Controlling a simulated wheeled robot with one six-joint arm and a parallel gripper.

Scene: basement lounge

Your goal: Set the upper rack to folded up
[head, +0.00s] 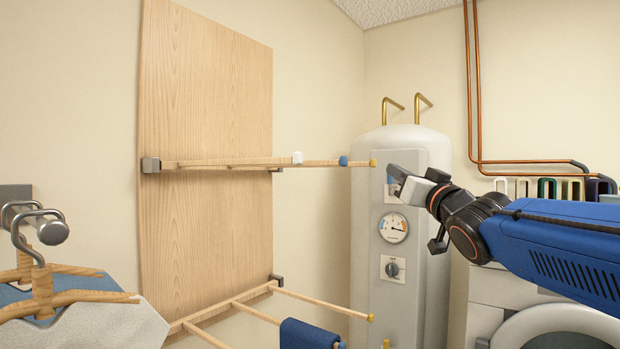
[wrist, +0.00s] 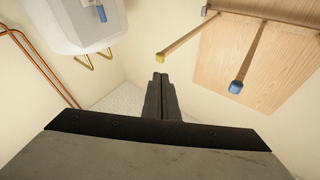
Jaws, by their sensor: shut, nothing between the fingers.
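The upper rack (head: 230,163) is a wooden frame hinged on a tall wooden wall board (head: 205,90). It stands out from the board, about level. White, blue and yellow pieces sit along it; the yellow one (head: 373,163) is at its outer end. My gripper (head: 397,176) is shut and empty, just right of that yellow end, with a small gap in the picture. In the wrist view my shut fingers (wrist: 160,95) show below the yellow-tipped bar (wrist: 200,39) and left of the blue-tipped bar (wrist: 247,60). I see no contact.
A lower rack (head: 320,303) also stands out, with a blue cloth (head: 308,333) on it. A white tank (head: 405,143) with brass pipes stands behind my gripper. A washing machine (head: 485,320) is at lower right, hangers (head: 75,297) at lower left. Wall space above the rack is clear.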

